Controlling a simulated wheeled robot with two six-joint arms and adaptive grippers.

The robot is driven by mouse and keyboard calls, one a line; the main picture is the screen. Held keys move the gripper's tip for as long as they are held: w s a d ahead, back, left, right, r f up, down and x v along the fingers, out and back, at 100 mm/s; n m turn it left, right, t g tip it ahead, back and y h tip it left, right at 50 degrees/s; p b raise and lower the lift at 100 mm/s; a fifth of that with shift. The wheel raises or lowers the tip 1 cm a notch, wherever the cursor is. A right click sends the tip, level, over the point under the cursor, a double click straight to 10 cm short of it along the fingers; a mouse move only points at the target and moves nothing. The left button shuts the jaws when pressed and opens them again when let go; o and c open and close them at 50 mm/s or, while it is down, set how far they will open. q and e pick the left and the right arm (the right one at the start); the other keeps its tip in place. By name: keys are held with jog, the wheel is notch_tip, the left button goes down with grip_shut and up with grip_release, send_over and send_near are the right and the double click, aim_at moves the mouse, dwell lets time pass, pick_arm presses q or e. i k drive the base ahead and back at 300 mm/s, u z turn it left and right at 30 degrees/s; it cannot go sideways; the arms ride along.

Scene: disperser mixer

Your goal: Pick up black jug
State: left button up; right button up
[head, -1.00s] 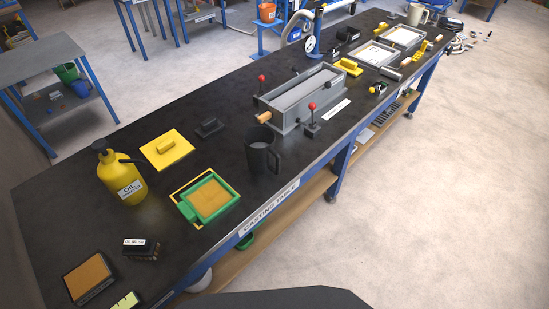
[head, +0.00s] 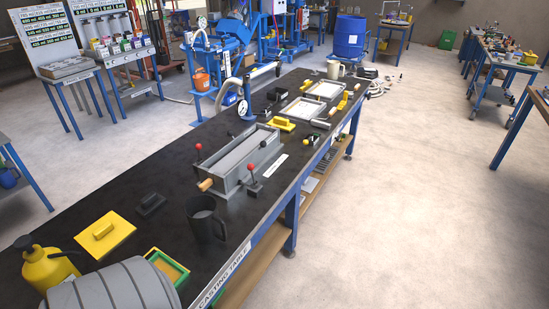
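The black jug (head: 205,221) stands upright on the black casting table (head: 137,177), close to its right front edge. Its handle is on the right side. A grey ribbed rounded part at the bottom left, probably my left arm, covers part of the table. It is apart from the jug in the picture. Neither of my grippers shows in the head view.
Left of the jug lie a yellow float (head: 103,235) and a small black float (head: 151,203). A yellow oil bottle (head: 45,266) and a green-framed tray (head: 168,265) are partly covered. A grey mould box (head: 238,158) with red-knobbed levers stands just behind the jug.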

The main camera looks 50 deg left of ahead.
aim_at(201, 214)
jog(key=z, duration=0.3)
jog(key=i, duration=3.05)
jog(key=u, duration=4.9)
jog(key=i, duration=0.6)
